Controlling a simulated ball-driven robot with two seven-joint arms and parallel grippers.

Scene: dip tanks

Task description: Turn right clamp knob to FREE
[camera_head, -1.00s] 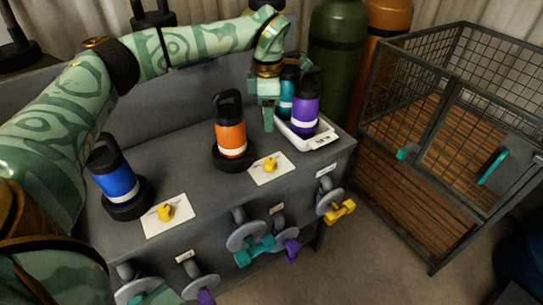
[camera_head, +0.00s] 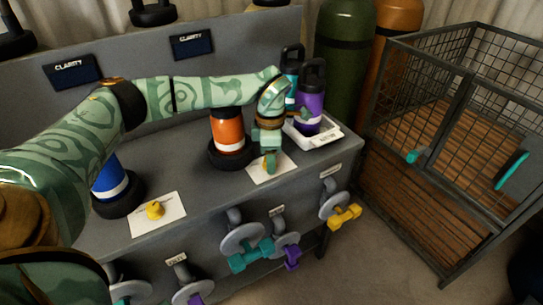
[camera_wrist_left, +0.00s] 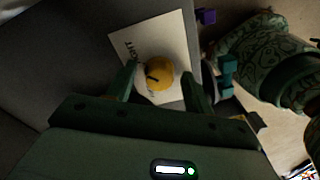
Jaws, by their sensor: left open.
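The right clamp knob (camera_wrist_left: 160,74) is yellow with a dark pointer mark, on a white card (camera_wrist_left: 120,40) whose lettering I can read only in part. In the head view my left gripper (camera_head: 270,165) is over this card (camera_head: 287,167) and hides the knob. In the left wrist view its two open fingers stand on either side of the knob, with gaps showing. I cannot tell which label the pointer faces. My right gripper is not in view.
An orange bottle (camera_head: 228,131) in a dark ring stands just left of my gripper. A white tray (camera_head: 322,140) with teal and purple bottles is behind right. Another yellow knob (camera_head: 155,210) is at left. Valve handles, one teal (camera_head: 250,256), line the bench front.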

